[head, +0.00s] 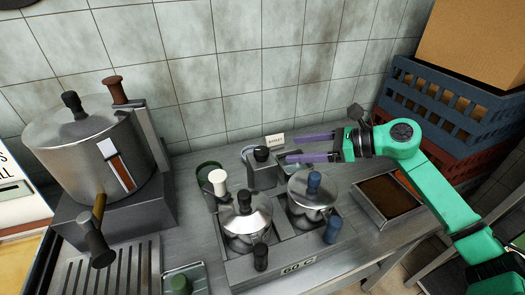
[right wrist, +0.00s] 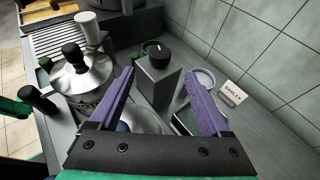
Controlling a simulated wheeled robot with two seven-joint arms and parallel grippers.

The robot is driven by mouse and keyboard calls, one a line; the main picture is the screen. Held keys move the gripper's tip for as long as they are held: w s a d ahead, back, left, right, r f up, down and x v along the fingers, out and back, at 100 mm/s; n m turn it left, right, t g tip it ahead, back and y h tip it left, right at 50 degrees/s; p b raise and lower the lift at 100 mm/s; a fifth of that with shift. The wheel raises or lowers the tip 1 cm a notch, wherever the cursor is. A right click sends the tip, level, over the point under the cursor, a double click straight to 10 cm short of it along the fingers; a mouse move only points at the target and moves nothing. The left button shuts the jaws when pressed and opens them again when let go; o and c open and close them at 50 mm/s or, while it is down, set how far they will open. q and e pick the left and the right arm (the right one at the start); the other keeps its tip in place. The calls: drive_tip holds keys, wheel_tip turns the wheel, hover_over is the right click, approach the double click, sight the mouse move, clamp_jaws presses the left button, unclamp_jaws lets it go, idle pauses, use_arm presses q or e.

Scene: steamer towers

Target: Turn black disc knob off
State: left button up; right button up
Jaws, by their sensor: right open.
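The black disc knob (head: 262,153) sits on top of a grey metal box (head: 264,176) at the back of the counter. In the right wrist view the knob (right wrist: 158,53) has a pale mark on its top and shows between and beyond my purple fingertips. My right gripper (head: 288,148) is open and empty, reaching in from the right, its fingers pointing left toward the knob. In the right wrist view the gripper (right wrist: 160,75) shows a wide gap, with both fingers apart from the knob.
Two lidded pots (head: 247,216) (head: 311,190) stand in front of the box. A white-topped handle (head: 218,182) rises to its left. A small label card (head: 275,141) stands behind. A large steel pot (head: 95,150) is far left. A brown-filled tray (head: 387,196) and stacked crates (head: 450,105) are right.

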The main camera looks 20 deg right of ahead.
sight(264, 150)
drive_tip(key=p+x, duration=0.3)
drive_tip(key=x, duration=0.7)
drive_tip(key=shift+w+a+r, duration=0.1)
drive_tip(key=shift+w+a, duration=0.05)
drive_tip(key=shift+w+a+f, duration=0.15)
drive_tip(key=shift+a+f, duration=0.15)
drive_tip(key=shift+c, duration=0.3)
